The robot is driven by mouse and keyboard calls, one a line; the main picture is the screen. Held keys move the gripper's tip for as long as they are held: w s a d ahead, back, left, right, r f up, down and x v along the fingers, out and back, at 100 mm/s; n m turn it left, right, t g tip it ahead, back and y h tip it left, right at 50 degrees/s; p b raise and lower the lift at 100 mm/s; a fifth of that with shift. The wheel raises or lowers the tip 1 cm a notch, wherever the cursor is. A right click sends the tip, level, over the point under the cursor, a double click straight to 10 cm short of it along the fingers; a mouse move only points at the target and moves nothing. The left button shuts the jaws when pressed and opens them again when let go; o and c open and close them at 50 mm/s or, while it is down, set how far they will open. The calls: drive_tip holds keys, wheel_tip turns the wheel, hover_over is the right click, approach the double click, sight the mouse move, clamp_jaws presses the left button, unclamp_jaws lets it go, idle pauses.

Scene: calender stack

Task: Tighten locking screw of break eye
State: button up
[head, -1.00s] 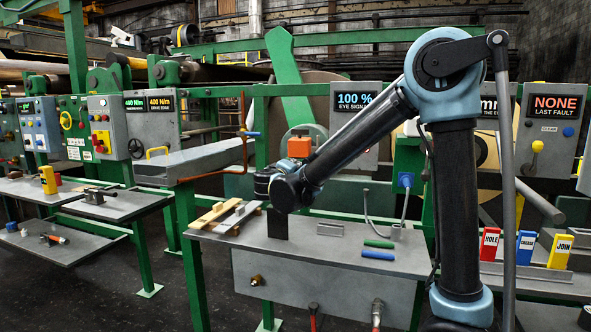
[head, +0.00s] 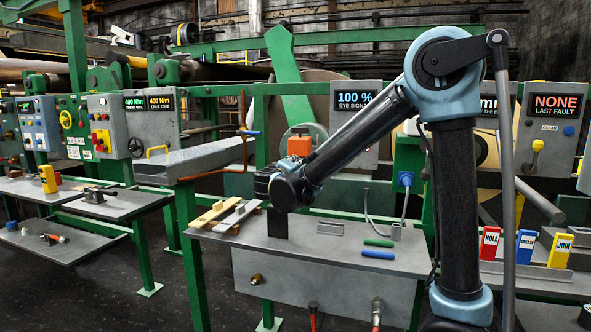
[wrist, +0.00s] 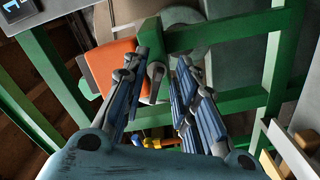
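The break eye is an orange block (head: 299,146) beside the green post in the head view, partly behind my forearm. It also shows in the wrist view (wrist: 108,66), left of the fingers. A small grey lever-like part (wrist: 156,76), which looks like the locking screw, stands between the finger ends in the wrist view, nearer the left finger. My gripper (wrist: 164,62) is open, with a finger on each side of that part. I cannot tell whether a finger touches it. In the head view my wrist hides the fingers.
A grey bench (head: 330,262) lies below my arm, with green (head: 379,244) and blue (head: 378,255) sticks on it. A display (head: 355,102) reads 100 % eye signal. Green frame bars (wrist: 215,38) cross behind the fingers in the wrist view.

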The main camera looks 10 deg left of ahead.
drive_tip(key=shift+s, duration=0.1)
drive_tip(key=s, duration=1.1)
drive_tip(key=shift+s+a, duration=0.35)
drive_tip(key=shift+a, duration=0.1)
